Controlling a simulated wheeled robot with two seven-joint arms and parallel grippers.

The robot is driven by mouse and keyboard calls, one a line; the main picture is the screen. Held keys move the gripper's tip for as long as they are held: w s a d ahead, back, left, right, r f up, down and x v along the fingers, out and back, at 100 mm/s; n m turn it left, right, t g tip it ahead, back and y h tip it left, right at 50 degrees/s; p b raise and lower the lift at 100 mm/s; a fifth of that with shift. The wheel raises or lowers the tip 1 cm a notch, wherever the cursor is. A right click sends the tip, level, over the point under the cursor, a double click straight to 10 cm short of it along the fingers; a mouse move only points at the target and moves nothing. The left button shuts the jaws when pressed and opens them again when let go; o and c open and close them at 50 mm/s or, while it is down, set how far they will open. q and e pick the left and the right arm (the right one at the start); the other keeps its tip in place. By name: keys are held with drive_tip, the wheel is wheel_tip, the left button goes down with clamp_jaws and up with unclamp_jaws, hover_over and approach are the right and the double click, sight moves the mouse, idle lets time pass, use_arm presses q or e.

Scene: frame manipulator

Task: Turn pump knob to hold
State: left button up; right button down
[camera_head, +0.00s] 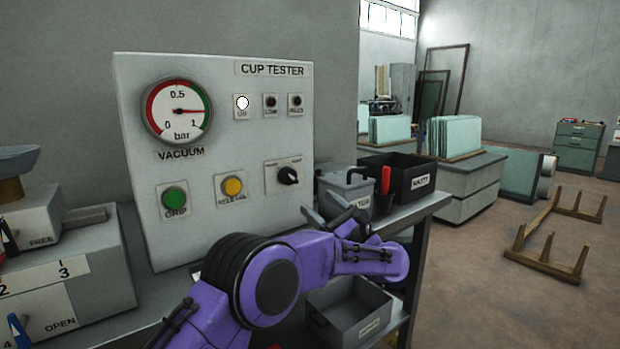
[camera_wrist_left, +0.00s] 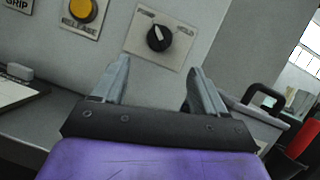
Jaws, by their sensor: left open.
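The black pump knob (camera_head: 288,175) sits on a pale plate at the lower right of the cup tester panel (camera_head: 225,110). It also shows near the top middle of the left wrist view (camera_wrist_left: 158,38), with a pale mark on its face. Small labels stand above it to the left and right, too blurred to read surely. My left gripper (camera_head: 328,212) is open and empty, in front of the panel, below and right of the knob in the head view. In the wrist view its fingers (camera_wrist_left: 158,70) point toward the knob, apart from it. My right gripper is not in view.
A yellow button (camera_head: 232,186) and green button (camera_head: 175,199) are left of the knob. The vacuum gauge (camera_head: 178,111) is above them. A grey bin (camera_head: 345,186) and black bin (camera_head: 405,176) stand right of the panel. A grey tray (camera_head: 350,306) is on a lower shelf.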

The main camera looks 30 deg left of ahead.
sight(294, 180)
use_arm(q)
drive_tip(key=p+x, duration=0.1)
drive_tip(key=x, duration=0.9)
drive_tip(key=shift+d+r+p, duration=0.1)
drive_tip(key=shift+r+p, duration=0.05)
drive_tip(key=shift+p, duration=0.2)
drive_tip(key=shift+a+r, duration=0.1)
drive_tip(key=shift+a, duration=0.2)
drive_tip(key=c, duration=1.1)
